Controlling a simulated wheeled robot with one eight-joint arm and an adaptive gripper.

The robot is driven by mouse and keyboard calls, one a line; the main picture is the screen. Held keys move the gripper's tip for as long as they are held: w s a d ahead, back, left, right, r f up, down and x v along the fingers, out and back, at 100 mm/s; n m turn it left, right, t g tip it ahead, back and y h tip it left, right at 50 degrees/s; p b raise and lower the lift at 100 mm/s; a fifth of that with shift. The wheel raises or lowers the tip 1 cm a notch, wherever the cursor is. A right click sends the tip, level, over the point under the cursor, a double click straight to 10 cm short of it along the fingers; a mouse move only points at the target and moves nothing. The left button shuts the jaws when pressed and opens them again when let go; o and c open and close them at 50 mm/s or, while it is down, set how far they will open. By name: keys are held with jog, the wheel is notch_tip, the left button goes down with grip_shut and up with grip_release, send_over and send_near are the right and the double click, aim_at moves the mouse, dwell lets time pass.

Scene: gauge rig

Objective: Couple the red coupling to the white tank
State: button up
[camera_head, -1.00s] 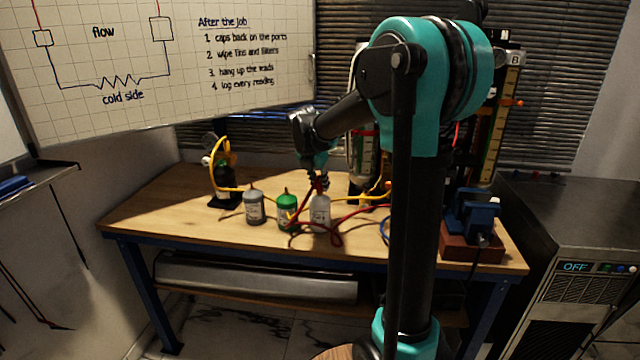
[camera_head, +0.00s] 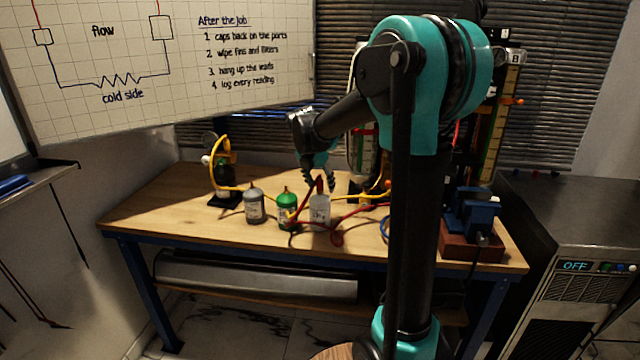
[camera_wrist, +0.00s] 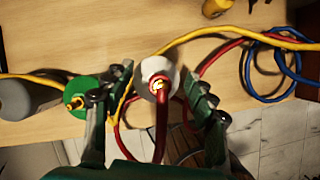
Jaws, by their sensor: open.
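The white tank (camera_head: 319,213) stands upright on the workbench, right of the green tank (camera_head: 288,210). In the wrist view the white tank (camera_wrist: 150,72) is seen from above. The red coupling (camera_wrist: 161,86) sits at its top centre, with a brass-coloured ring showing and its red hose leading toward the bottom of the picture. The exact fit at the port is too small to judge. My gripper (camera_head: 319,184) is just above the tank, its fingers spread. In the wrist view my gripper (camera_wrist: 163,98) is open, a finger either side of the coupling, apart from it.
A grey tank (camera_head: 254,207) stands left of the green one. Yellow, red and blue hoses (camera_wrist: 277,60) lie across the bench to the right. A blue vise (camera_head: 472,213) stands at the bench's right end.

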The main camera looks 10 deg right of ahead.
jog(key=v, duration=1.2)
